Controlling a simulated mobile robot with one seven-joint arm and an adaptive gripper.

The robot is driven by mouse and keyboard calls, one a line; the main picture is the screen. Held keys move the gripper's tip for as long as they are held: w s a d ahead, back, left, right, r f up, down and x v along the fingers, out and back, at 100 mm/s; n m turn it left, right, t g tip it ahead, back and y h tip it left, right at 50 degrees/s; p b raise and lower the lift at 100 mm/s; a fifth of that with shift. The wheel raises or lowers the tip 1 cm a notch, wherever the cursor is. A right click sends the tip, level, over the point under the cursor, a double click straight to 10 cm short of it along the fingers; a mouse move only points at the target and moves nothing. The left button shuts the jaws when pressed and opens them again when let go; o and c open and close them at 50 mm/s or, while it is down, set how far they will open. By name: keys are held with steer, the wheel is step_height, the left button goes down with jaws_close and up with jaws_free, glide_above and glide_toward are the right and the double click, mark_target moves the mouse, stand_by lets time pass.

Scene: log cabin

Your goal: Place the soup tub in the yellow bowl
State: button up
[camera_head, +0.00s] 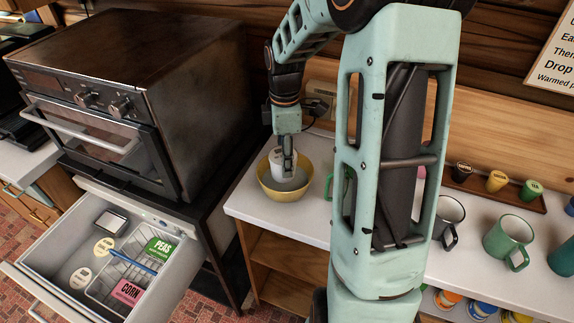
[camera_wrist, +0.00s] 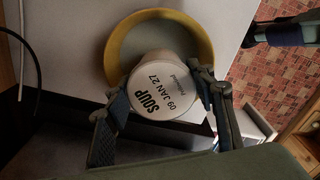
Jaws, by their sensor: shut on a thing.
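The soup tub (camera_wrist: 160,92) is a white round tub with a lid reading "SOUP 09 JAN 27". My gripper (camera_head: 287,158) is shut on it, with a finger on each side of the tub in the wrist view (camera_wrist: 158,105). The soup tub also shows in the head view (camera_head: 277,164), within the outline of the yellow bowl (camera_head: 285,193). The bowl stands on the white counter, and its rim also shows in the wrist view (camera_wrist: 122,32). I cannot tell whether the tub touches the bowl's bottom.
An open drawer (camera_head: 40,262) at the lower left holds a wire basket with peas and corn packs and several round tubs. An oven (camera_head: 130,90) stands left of the counter (camera_head: 245,205). Mugs, including a green one (camera_head: 508,240), stand to the right. A wall outlet is behind the bowl.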

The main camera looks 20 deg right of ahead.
steer(key=shift+d+f, duration=0.15)
steer(key=shift+f, duration=0.8)
steer(key=shift+d+f, duration=0.1)
steer(key=shift+f, duration=0.8)
steer(key=shift+f, duration=0.2)
steer(key=o, duration=1.4)
step_height(320, 180, up, 12)
steer(key=shift+r, duration=0.25)
steer(key=shift+a+f, duration=0.1)
